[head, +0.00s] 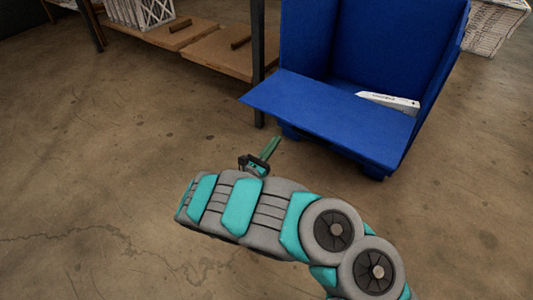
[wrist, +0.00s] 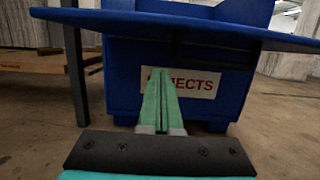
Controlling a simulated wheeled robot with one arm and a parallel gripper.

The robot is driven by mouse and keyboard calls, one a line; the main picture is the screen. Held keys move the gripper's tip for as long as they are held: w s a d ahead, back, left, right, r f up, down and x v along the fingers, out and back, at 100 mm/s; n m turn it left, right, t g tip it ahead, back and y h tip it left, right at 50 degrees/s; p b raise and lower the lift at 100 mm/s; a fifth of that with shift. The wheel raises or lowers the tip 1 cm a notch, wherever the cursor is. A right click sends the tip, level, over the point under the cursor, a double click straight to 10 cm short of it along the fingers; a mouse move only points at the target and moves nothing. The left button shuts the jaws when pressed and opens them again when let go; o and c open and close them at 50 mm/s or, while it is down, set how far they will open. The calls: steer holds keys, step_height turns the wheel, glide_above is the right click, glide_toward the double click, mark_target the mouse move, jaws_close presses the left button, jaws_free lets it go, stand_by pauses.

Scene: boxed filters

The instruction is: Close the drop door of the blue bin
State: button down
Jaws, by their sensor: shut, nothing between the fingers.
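The blue bin (head: 345,40) stands at the upper right of the head view, its front open. Its drop door (head: 330,108) is folded down and sticks out toward me, roughly level. In the wrist view the door (wrist: 200,24) spans the top, seen nearly edge-on from slightly below, with the bin front (wrist: 125,75) beneath it. A white label reading "...JECTS" (wrist: 200,84) is on that front, partly hidden by my fingers. My gripper (head: 276,141) has green fingers, shut and empty. It is in front of the bin, below the door's height, and appears apart from it.
A white boxed item (head: 390,101) lies inside the bin. A dark shelf post (head: 258,60) stands close to the bin's left side, with wooden shelves (head: 215,50) beyond. A white basket (head: 495,25) is at the far right. The concrete floor in front is clear.

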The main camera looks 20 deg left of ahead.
steer(key=shift+w+d+r, duration=0.15)
steer(key=shift+w+r, duration=0.25)
steer(key=shift+r, duration=0.35)
steer(key=shift+w+d+r, duration=0.1)
steer(key=shift+w+r, duration=0.3)
steer(key=shift+r, duration=0.4)
steer(key=shift+w+d+r, duration=0.15)
steer(key=shift+w+r, duration=0.25)
steer(key=shift+r, duration=0.35)
